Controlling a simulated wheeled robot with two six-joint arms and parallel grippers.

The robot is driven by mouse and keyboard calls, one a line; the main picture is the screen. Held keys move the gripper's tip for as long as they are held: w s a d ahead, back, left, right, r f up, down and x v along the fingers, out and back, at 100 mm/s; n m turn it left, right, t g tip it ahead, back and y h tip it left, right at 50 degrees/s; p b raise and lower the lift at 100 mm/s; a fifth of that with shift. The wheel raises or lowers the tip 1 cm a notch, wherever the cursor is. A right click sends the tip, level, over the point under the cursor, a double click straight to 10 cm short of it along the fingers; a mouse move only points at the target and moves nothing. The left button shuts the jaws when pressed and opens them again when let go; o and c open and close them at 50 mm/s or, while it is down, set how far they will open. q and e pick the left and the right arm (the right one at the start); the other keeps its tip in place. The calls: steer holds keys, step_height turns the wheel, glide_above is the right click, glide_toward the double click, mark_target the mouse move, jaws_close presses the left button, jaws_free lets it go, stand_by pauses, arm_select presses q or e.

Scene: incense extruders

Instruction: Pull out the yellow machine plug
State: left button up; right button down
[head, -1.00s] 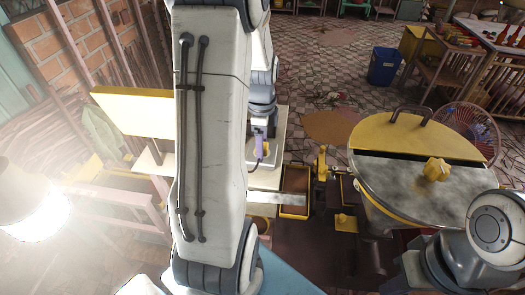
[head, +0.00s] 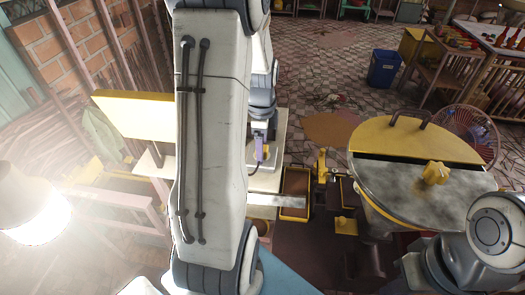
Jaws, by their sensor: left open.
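My left gripper (head: 260,148) hangs at the centre, partly hidden by my large white arm link. It is open, over a pale stand (head: 282,128). A small purple piece with a dark cord-like part (head: 264,152) shows right at the fingertips. It may be the plug, but it is too small to tell, and whether the fingers touch it is unclear. My right gripper is out of the picture; only part of that arm shows at the lower right.
A yellow-edged tray (head: 295,206) sits just below the stand. Small yellow fittings (head: 345,226) lie between it and the round machine. A yellow panel (head: 135,112) stands at the left beside a bright lamp (head: 40,215). A blue bin (head: 383,68) is on the tiled floor behind.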

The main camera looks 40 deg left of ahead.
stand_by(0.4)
arm_select(q)
jaws_close()
steer(key=shift+r, duration=0.1)
steer(key=shift+r+p, duration=2.95)
